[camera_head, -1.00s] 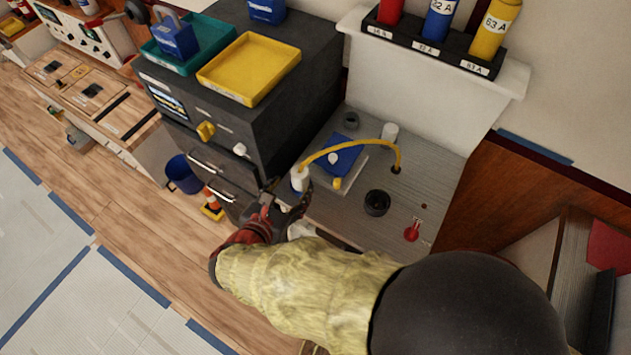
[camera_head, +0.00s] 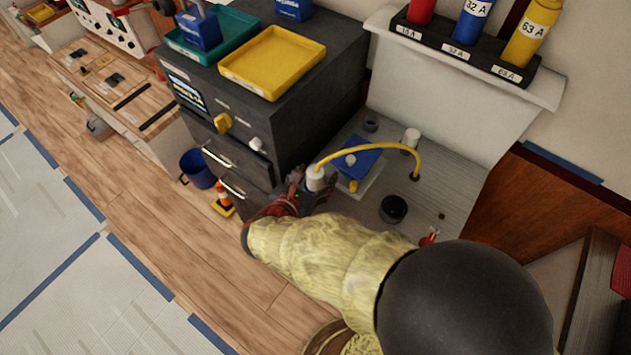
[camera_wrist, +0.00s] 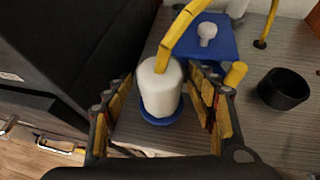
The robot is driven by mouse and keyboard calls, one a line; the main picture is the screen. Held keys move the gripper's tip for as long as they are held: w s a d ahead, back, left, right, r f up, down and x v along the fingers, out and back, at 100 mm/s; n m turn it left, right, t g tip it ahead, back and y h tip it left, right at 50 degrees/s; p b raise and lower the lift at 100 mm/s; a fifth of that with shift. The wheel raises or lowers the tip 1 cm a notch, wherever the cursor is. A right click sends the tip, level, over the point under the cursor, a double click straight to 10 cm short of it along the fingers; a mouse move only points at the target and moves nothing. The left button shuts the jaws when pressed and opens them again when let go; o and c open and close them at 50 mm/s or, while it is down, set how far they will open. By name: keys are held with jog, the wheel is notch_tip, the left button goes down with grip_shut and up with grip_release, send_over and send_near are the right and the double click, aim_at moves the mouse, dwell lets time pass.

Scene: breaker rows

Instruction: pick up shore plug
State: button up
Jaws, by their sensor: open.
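The shore plug is a white cylinder (camera_wrist: 160,88) with a blue ring at its base and a yellow cable from its top; it stands on the grey worktop. In the head view the plug (camera_head: 315,178) is at the worktop's left edge, beside the dark cabinet. My gripper (camera_wrist: 166,105) is open, with a yellow-padded finger on each side of the plug. Both fingers look apart from it. In the head view my gripper (camera_head: 300,187) is partly hidden by the plug and my sleeve. The yellow cable (camera_head: 372,150) arches to a hole in the worktop.
A blue box (camera_wrist: 205,38) with a white knob is just behind the plug. A black cup (camera_wrist: 284,88) stands to the right. The dark cabinet (camera_head: 270,100) rises close on the left, with a yellow tray (camera_head: 272,62) on top. Bare worktop (camera_head: 440,190) lies at right.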

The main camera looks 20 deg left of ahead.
jog(key=shift+c, duration=0.5)
grip_shut()
dwell(0.3)
